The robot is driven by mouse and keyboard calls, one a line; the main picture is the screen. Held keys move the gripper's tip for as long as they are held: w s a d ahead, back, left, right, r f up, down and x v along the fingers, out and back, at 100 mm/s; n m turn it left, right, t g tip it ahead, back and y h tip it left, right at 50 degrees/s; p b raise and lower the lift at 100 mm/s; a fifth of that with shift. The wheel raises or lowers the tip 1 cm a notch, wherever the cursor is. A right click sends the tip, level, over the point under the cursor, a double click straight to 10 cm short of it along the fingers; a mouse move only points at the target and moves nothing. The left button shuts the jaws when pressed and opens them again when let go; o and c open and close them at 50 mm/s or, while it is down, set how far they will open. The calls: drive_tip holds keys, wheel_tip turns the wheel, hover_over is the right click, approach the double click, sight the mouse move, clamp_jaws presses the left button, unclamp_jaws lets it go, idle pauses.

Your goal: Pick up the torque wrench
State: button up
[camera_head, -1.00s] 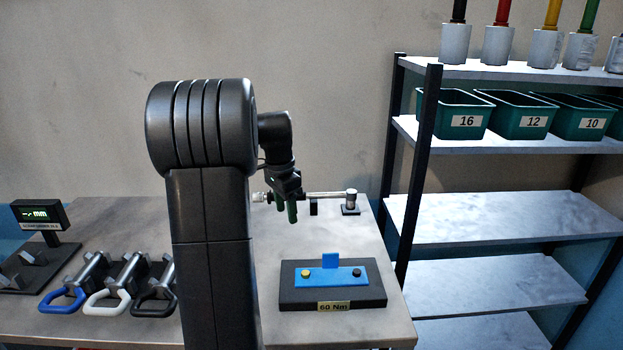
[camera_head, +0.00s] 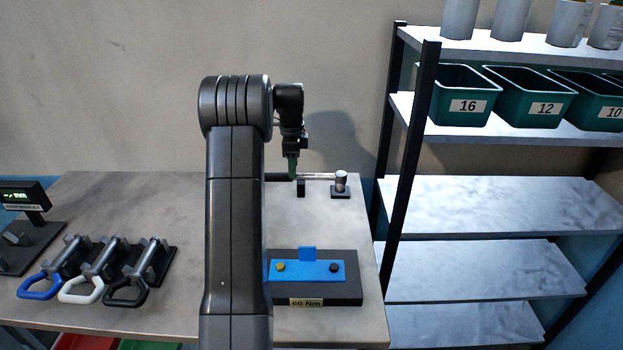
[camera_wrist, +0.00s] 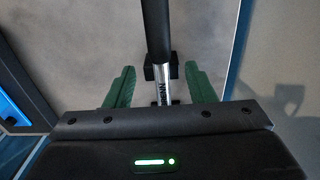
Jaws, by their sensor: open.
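The torque wrench (camera_head: 318,176) lies level across small black supports at the back right of the bench, its silver shaft ending in a round head on the right. My gripper (camera_wrist: 160,82) is open, with one green finger on each side of the wrench and a gap on both sides. In the head view my gripper (camera_head: 292,172) points down at the wrench, and my arm hides part of the bench.
A dark block with a blue plate (camera_head: 335,268) and a 60 Nm label sits in front. A shelf rack (camera_head: 470,208) with green bins (camera_head: 462,95) stands at right.

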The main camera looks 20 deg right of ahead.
sight(292, 181)
drive_tip(key=shift+w+a+f+p, duration=0.1)
drive_tip(key=shift+f+p, duration=0.15)
drive_tip(key=shift+f, duration=1.35)
drive_tip(key=shift+w+a+f+p, duration=0.1)
drive_tip(key=shift+f+p, duration=0.1)
drive_tip(key=shift+f, duration=1.35)
drive_tip(key=shift+c, duration=0.4)
drive_tip(key=shift+r, duration=0.1)
clamp_jaws()
